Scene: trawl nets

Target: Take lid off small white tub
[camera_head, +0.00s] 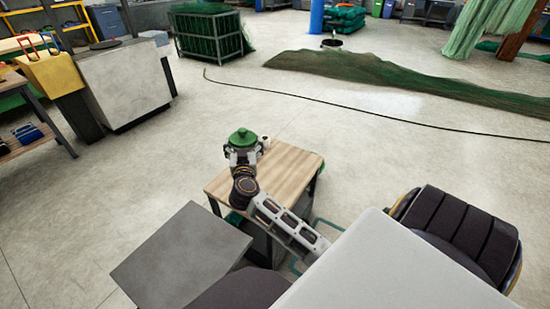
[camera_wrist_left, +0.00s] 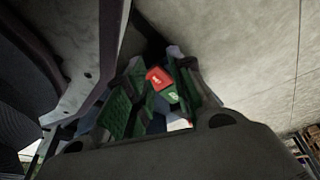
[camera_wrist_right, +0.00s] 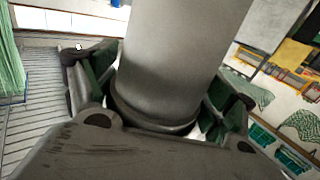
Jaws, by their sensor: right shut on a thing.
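My right gripper (camera_head: 243,154) is over the far left corner of the small wooden-topped table. I cannot tell for sure that this is the small white tub. A tiny white item (camera_head: 265,142) shows just right of the gripper, too small to identify. My left gripper (camera_wrist_left: 160,95) is out of the head view; its fingers stand apart.
The wooden table top (camera_head: 285,165) is mostly bare on its right. A dark grey box-like surface (camera_head: 180,262) stands at its near left. Small red (camera_wrist_left: 158,77) and green (camera_wrist_left: 170,97) things show between the left fingers, apparently beyond them. Open floor lies beyond the table.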

